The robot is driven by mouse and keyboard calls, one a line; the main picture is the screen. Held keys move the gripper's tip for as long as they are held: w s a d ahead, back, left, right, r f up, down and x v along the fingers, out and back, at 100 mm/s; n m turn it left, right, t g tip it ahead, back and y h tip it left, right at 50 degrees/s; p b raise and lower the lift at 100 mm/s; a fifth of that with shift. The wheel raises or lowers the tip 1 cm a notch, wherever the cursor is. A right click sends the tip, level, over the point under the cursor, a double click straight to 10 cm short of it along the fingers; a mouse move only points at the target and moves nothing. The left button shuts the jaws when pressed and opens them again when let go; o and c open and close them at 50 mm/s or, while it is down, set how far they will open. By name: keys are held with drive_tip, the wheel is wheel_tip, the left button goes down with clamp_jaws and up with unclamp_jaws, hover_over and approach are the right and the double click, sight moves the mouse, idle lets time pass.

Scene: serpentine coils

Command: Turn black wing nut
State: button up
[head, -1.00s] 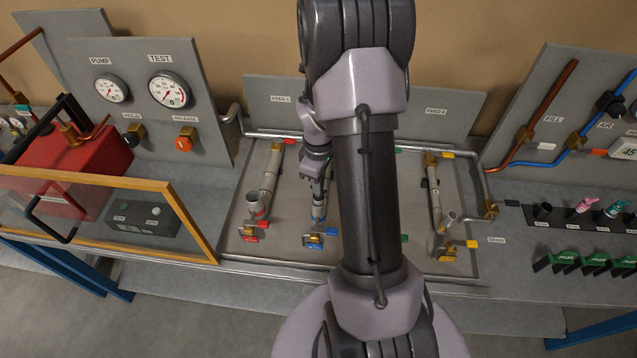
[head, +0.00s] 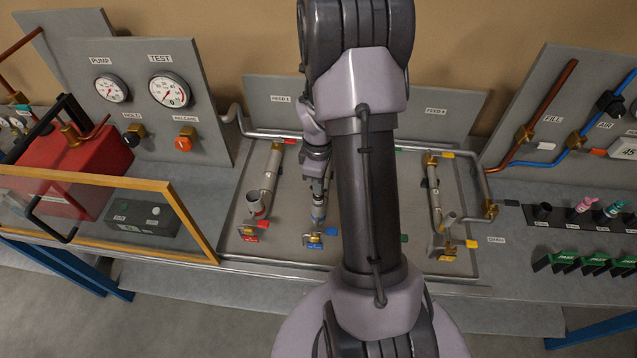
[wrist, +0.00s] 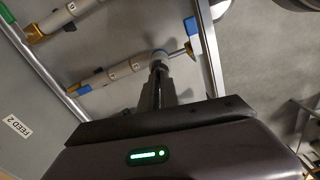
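In the head view my gripper (head: 318,190) is just above the same fitting (head: 319,212), on the pipe with the blue tag. I cannot make out a black wing nut for certain. A small dark part sits on the neighbouring pipe (wrist: 70,26). A black knob (head: 135,134) is on the panel at left.
My arm hides the middle of the pipe tray (head: 290,258). Pipes with red (head: 257,201) and yellow (head: 446,222) tags stand either side. A wood-framed clear panel (head: 185,225) is at left. Green-handled items (head: 566,258) and a black rack (head: 590,217) are at right.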

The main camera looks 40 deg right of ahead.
wheel_tip(320, 180, up, 18)
drive_tip(key=p, duration=0.2)
drive_tip(key=shift+f, duration=0.25)
drive_tip(key=shift+a+f, duration=0.1)
